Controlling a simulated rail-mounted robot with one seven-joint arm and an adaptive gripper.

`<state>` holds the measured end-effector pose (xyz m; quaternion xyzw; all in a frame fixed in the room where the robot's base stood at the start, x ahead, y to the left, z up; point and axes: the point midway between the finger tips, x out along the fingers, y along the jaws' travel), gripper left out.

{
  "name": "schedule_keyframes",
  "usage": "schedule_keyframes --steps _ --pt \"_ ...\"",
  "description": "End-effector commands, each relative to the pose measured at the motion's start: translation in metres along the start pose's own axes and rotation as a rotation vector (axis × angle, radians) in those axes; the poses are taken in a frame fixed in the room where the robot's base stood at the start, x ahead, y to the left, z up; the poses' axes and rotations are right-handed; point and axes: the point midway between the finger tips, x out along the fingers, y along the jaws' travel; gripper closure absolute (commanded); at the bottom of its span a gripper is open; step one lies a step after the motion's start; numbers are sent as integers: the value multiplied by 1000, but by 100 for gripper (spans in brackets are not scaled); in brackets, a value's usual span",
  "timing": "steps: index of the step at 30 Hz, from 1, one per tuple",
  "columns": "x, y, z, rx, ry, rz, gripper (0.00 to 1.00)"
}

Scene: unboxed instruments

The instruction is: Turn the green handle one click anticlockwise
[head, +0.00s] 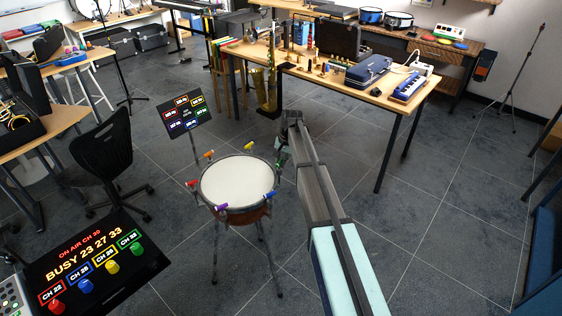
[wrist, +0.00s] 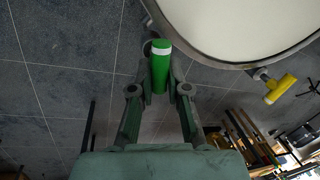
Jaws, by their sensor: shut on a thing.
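A round drum (head: 236,182) with a pale head stands on a tripod stand, with coloured handles around its rim. The green handle (wrist: 160,72), with a white band, sticks out from the rim in the wrist view. My gripper (wrist: 161,66) is shut on it, with one finger on each side. In the head view my gripper (head: 284,152) is at the drum's right edge and mostly hides the green handle. The yellow handle (head: 249,146) is nearby on the rim; it also shows in the wrist view (wrist: 280,89).
Orange (head: 209,154), red (head: 192,184), purple (head: 221,206) and blue (head: 271,195) handles are on the rim. A sign with coloured labels (head: 185,116) stands behind the drum. A black panel with knobs (head: 95,268) is front left. An instrument table (head: 420,104) stands behind.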

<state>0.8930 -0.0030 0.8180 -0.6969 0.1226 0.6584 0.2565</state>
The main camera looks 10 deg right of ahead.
Motion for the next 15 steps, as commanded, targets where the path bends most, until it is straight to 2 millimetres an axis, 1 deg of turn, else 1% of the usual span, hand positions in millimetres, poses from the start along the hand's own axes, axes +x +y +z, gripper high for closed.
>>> schedule_keyframes --steps 1,2,3,4,5,15 --pt "1 -1 4 0 -9 -2 100" --pt "1 -1 4 0 -9 -2 100" --pt "1 -1 4 0 -9 -2 74" --pt "1 -1 4 0 -9 -1 63" --pt "1 -1 4 0 -9 -1 59" --pt "-1 0 2 0 -4 0 59"
